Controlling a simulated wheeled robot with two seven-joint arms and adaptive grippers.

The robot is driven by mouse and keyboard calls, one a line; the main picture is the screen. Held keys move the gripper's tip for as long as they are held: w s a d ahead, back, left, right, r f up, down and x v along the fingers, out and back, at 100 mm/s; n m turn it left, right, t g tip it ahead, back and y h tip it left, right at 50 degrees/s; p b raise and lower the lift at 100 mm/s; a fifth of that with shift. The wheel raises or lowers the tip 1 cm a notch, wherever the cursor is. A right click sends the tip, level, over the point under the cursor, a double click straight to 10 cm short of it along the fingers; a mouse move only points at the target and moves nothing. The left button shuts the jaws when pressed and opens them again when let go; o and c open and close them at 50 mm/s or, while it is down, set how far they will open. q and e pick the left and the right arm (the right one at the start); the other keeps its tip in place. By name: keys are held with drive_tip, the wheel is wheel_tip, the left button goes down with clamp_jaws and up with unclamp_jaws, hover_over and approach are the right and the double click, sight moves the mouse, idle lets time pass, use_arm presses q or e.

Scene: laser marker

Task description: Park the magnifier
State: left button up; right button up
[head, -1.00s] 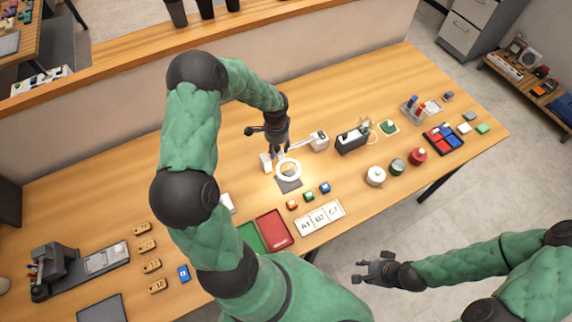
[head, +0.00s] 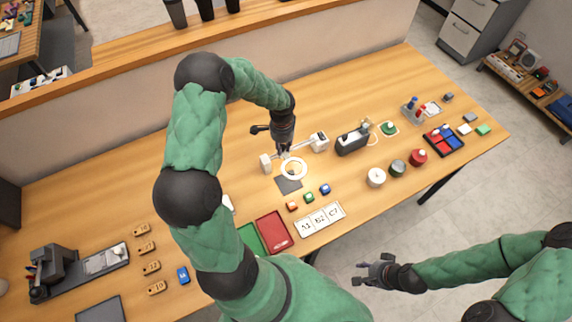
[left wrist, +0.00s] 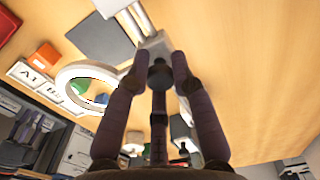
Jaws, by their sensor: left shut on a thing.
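The magnifier is a white ring (head: 293,168) on a jointed white arm (head: 302,146), with a white base block (head: 319,142) on the table. My left gripper (head: 286,153) is shut on the magnifier beside the ring. In the left wrist view the fingers (left wrist: 157,75) close around a light grey part at the ring's side, and the ring (left wrist: 90,90) shows left of them. A dark grey square pad (head: 288,185) lies on the table just below the ring in the head view. My right gripper (head: 372,272) is empty off the table's front edge, with its fingers apart.
Small orange, green and blue blocks (head: 309,196) and a label card (head: 320,219) lie in front of the pad. Red (head: 273,232) and green trays are to the left. A dark dispenser (head: 352,141) and several round containers (head: 376,177) stand to the right.

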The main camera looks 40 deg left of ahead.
use_arm(q)
drive_tip(key=shift+w+d+f+b, duration=0.1)
drive_tip(key=shift+w+d+b, duration=0.2)
drive_tip(key=shift+w+d, duration=0.7)
drive_tip(key=shift+w+d+f+b, duration=0.2)
drive_tip(key=shift+w+d, duration=0.3)
drive_tip(key=shift+w, duration=1.05)
drive_tip(key=shift+w+d+f+b, duration=0.1)
drive_tip(key=shift+w+d+b, duration=0.25)
drive_tip(key=shift+w+d, duration=0.65)
drive_tip(key=o, duration=0.9)
drive_tip(key=shift+w+a, duration=0.25)
drive_tip(key=shift+w+r, duration=0.1)
drive_tip(key=shift+r, duration=0.1)
wheel_tip(320, 180, up, 7)
drive_tip(key=p, duration=0.4)
drive_tip(key=shift+w+a+r, duration=0.1)
drive_tip(key=shift+w+a, duration=0.05)
